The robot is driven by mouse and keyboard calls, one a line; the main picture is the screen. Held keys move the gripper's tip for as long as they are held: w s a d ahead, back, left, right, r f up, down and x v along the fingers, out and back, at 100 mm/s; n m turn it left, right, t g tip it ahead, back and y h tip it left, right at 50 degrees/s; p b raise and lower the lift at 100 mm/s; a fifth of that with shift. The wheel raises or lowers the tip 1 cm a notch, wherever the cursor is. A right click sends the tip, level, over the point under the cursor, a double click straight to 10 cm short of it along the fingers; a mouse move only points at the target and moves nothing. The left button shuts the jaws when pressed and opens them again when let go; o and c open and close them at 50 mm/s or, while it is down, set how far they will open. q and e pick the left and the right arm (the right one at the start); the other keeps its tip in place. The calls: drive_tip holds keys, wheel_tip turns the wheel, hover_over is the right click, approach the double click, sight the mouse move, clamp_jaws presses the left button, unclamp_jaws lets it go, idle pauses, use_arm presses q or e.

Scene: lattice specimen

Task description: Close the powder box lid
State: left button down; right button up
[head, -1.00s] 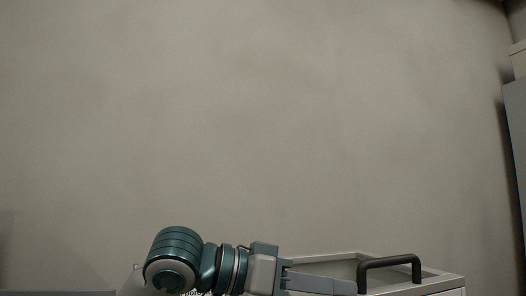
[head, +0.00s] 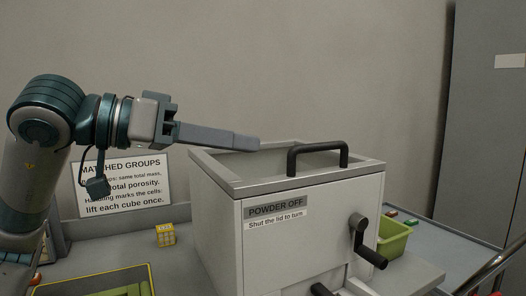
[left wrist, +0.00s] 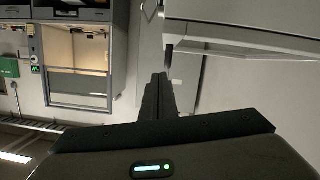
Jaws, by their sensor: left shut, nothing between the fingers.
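The powder box (head: 290,235) is a pale grey box labelled "POWDER OFF, Shut the lid to turn", right of centre in the head view. Its top shows a grey rim around a recessed area. A black bar handle (head: 318,149) stands at the top. I cannot tell how far the lid is open. A dark crank (head: 366,245) is on the front. My left gripper (head: 258,144) is shut and empty, its fingertips over the box's rear-left top, left of the handle and apparently apart from it. Its shut fingers show in the left wrist view (left wrist: 158,95). My right gripper is not in view.
A yellow cube (head: 165,235) stands left of the box. A yellow-edged tray (head: 95,276) is at the lower left. A green bin (head: 394,238) stands right of the box. A sign (head: 122,183) is behind my left arm. A tall grey cabinet (head: 485,140) is at the right.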

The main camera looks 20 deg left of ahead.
use_arm(q)
drive_tip(key=v, duration=0.5)
drive_tip(key=shift+s+r, duration=0.15)
drive_tip(key=shift+s, duration=0.05)
drive_tip(key=shift+r, duration=0.1)
